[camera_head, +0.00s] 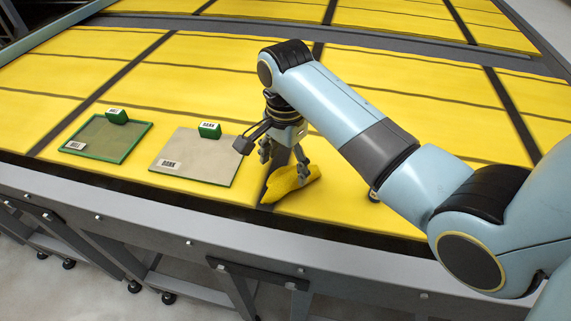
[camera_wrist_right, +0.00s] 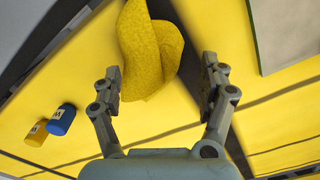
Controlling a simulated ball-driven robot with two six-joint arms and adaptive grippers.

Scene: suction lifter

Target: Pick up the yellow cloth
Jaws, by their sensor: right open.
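The yellow cloth (camera_head: 291,181) lies crumpled on the yellow table near its front edge. It also shows in the right wrist view (camera_wrist_right: 150,50), upper middle, between and ahead of the fingers. My right gripper (camera_head: 284,167) is directly over the cloth, pointing down, with its fingers apart. In the right wrist view the open fingers (camera_wrist_right: 163,85) stand on either side of the cloth's near end, and nothing is clamped between them. Whether the fingertips touch the cloth I cannot tell. My left gripper is not in view.
A grey board (camera_head: 190,160) and a green-framed panel (camera_head: 100,141) lie left of the cloth, each with a small green labelled block. A blue cylinder (camera_wrist_right: 62,119) and a yellow cylinder (camera_wrist_right: 38,133) show in the right wrist view. The table's front rail (camera_head: 200,229) is close.

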